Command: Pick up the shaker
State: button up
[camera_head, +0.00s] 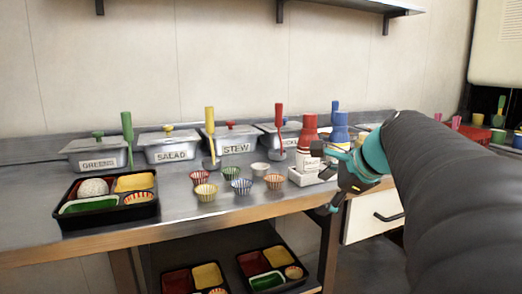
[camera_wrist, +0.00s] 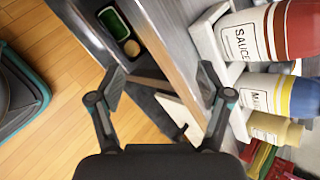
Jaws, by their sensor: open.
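I cannot tell which thing is the shaker. A red-topped bottle (camera_head: 310,135) and a blue-topped bottle (camera_head: 340,132) stand in a white holder (camera_head: 303,179) on the counter. In the wrist view, the red bottle (camera_wrist: 290,30) reads SAUCE, the blue bottle (camera_wrist: 290,94) has a partly hidden label, and a yellow bottle (camera_wrist: 278,129) lies below them in the picture. My gripper (camera_head: 328,181) is at the counter's front edge, in front of the holder. In the wrist view my gripper (camera_wrist: 163,75) is open and empty, with the bottles to the right of its fingers.
Several small striped cups (camera_head: 206,192) stand left of the holder. Lidded steel containers (camera_head: 170,151) line the back, with coloured-handled ladles between them. A filled bento tray (camera_head: 68,217) sits at the left. More trays lie on a lower shelf. Counter is bare at front centre.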

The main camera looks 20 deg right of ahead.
jog(key=w+d+r+m+t, duration=0.2)
jog(key=d+r+m, duration=0.35)
jog(key=d, duration=0.45)
jog(key=m+t+h, duration=0.1)
jog(key=m+t, duration=0.1)
jog(key=m, duration=0.5)
send_near(366, 133)
jog(key=s+f, duration=0.2)
jog(key=s, duration=0.2)
jog(key=b+x, duration=0.1)
jog(key=x, duration=0.7)
jog(key=shift+r, duration=0.15)
jog(key=shift+r+b+x, duration=0.15)
jog(key=shift+x, duration=1.3)
jog(key=shift+r+b+x, duration=0.15)
jog(key=shift+x, duration=1.3)
jog(key=shift+w, duration=0.1)
jog(key=c, duration=1.3)
